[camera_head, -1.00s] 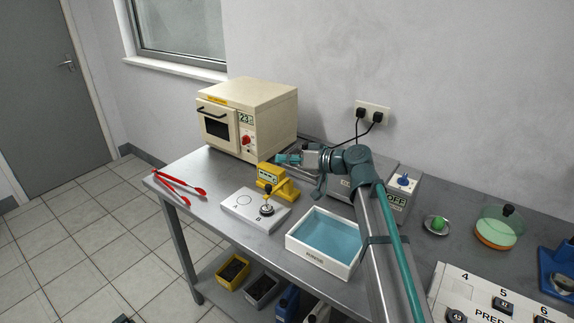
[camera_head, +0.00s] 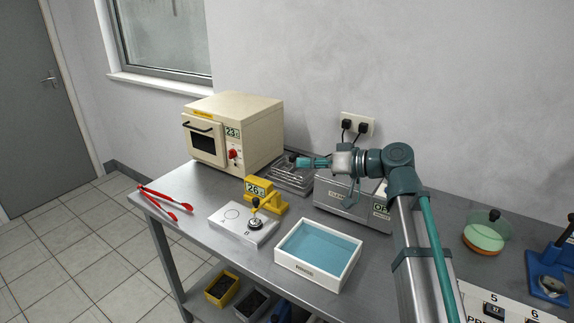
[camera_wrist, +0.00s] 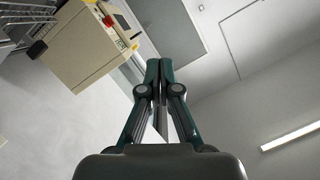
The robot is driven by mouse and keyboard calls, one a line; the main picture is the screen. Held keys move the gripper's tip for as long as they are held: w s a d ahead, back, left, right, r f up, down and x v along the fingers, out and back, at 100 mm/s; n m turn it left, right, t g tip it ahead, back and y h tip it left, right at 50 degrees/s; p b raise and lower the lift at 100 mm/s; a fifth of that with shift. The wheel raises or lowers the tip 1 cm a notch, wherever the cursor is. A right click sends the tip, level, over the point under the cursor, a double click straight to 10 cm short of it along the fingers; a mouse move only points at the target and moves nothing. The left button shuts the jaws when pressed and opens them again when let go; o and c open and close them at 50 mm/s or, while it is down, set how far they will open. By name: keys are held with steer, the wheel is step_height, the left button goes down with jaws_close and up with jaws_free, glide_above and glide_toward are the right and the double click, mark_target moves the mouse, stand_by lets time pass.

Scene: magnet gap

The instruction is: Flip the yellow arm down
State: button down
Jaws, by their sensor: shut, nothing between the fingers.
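The yellow device (camera_head: 263,196) stands on the steel table behind a white plate (camera_head: 232,228). It has a small display that seems to read 26, and a low yellow part on its right. I cannot tell which part is the arm or how it is tilted. A round metal piece with a dark knob (camera_head: 256,222) stands on the plate in front of it. My gripper (camera_head: 299,161) is shut and empty, raised behind and to the right of the yellow device, apart from it. In the wrist view its fingertips (camera_wrist: 159,66) meet with nothing between them.
A cream oven (camera_head: 235,132) stands at the back left, with a wire rack (camera_head: 291,177) beside it. A white tub of blue liquid (camera_head: 318,282) is at the front. Red tongs (camera_head: 165,198) lie at left. A grey box (camera_head: 340,204) stands below my arm.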

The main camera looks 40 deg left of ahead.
steer(key=s+v, duration=0.1)
steer(key=v, duration=0.6)
steer(key=shift+d+r+b, duration=0.2)
steer(key=shift+d+b, duration=0.1)
steer(key=shift+s, duration=0.1)
